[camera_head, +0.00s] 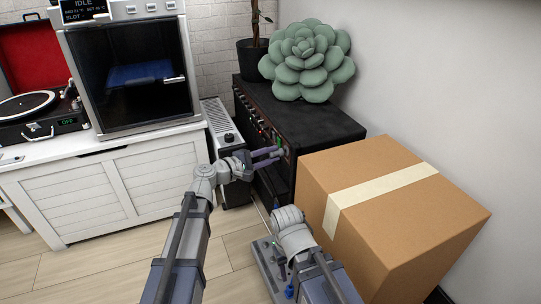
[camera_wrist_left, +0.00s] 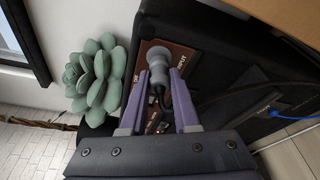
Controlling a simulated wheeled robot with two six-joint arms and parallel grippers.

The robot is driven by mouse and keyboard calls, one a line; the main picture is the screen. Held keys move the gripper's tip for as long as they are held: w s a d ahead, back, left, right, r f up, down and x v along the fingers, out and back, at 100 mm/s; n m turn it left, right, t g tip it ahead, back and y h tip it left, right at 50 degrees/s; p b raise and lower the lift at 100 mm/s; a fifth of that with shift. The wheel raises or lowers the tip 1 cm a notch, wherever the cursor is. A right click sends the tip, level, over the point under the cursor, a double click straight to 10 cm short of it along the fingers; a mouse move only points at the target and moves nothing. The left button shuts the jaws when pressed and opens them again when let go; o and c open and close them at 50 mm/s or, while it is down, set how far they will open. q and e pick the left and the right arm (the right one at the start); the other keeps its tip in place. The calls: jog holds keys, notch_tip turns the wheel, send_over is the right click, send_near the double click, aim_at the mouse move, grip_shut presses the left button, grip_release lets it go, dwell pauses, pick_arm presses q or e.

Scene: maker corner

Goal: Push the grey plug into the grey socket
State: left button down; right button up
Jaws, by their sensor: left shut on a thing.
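The grey plug (camera_wrist_left: 158,62) shows in the left wrist view, upright in the picture against a brown panel of the black amplifier, with a dark cable trailing from its near end. My left gripper (camera_wrist_left: 157,88) is shut on the plug, with a purple finger on each side. In the head view my left gripper (camera_head: 268,156) reaches the front of the black amplifier (camera_head: 310,128). The grey socket is hidden behind the plug, so I cannot tell how deep the plug sits.
A large taped cardboard box (camera_head: 400,220) stands close on the right of the amplifier. A green succulent (camera_head: 308,60) sits on top of the amplifier. A white cabinet (camera_head: 90,185) with a printer (camera_head: 130,65) stands left. A blue plug (camera_wrist_left: 273,113) shows low on the amplifier.

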aim_at(270, 156)
pick_arm(q)
jog(key=shift+w+d, duration=0.2)
jog(key=shift+d, duration=0.35)
dwell(0.8)
jog(key=c, duration=0.6)
grip_release()
jog(key=shift+p+v, duration=0.4)
jog(key=shift+v, duration=3.5)
